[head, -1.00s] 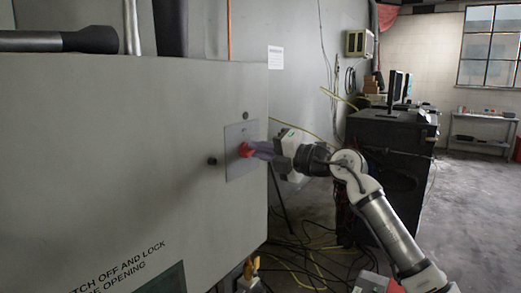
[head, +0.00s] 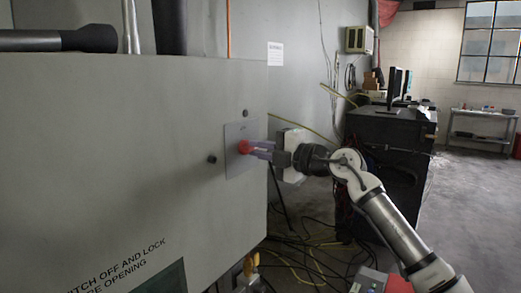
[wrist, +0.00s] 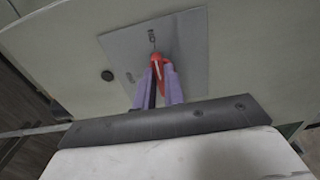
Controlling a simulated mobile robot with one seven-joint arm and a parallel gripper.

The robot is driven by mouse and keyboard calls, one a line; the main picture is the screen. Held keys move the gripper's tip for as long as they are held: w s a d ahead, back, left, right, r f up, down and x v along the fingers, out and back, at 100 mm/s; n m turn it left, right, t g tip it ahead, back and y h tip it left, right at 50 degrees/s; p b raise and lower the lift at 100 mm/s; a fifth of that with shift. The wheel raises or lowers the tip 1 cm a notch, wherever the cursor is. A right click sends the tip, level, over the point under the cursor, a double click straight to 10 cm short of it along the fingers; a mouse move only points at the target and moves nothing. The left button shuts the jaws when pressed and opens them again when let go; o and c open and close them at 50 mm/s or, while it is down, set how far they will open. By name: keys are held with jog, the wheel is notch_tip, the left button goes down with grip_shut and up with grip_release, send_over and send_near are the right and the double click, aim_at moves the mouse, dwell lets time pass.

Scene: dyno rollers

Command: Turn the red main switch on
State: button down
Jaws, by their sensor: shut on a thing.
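The red main switch (head: 244,147) sits on a square grey plate (head: 235,163) on the front of a large grey cabinet (head: 120,140). My gripper (head: 252,149) reaches the switch from the right and is shut on it. In the wrist view, the purple fingers (wrist: 160,82) stand on both sides of the red switch (wrist: 157,62), whose handle looks tilted. Small marks show on the plate (wrist: 185,45) above and left of the switch. The fingers hide part of the switch.
A sign about switching off and locking (head: 125,265) is on the cabinet's lower front. Two dark knobs, one of them a round knob (head: 211,159), stick out near the plate. Cables (head: 300,262) lie on the floor beneath my arm. A dark workbench (head: 385,165) with monitors stands behind it.

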jog(key=c, duration=1.5)
grip_release()
jog(key=b+v, duration=0.4)
jog(key=v, duration=0.9)
jog(key=shift+s+d, duration=0.2)
jog(key=shift+d, duration=0.2)
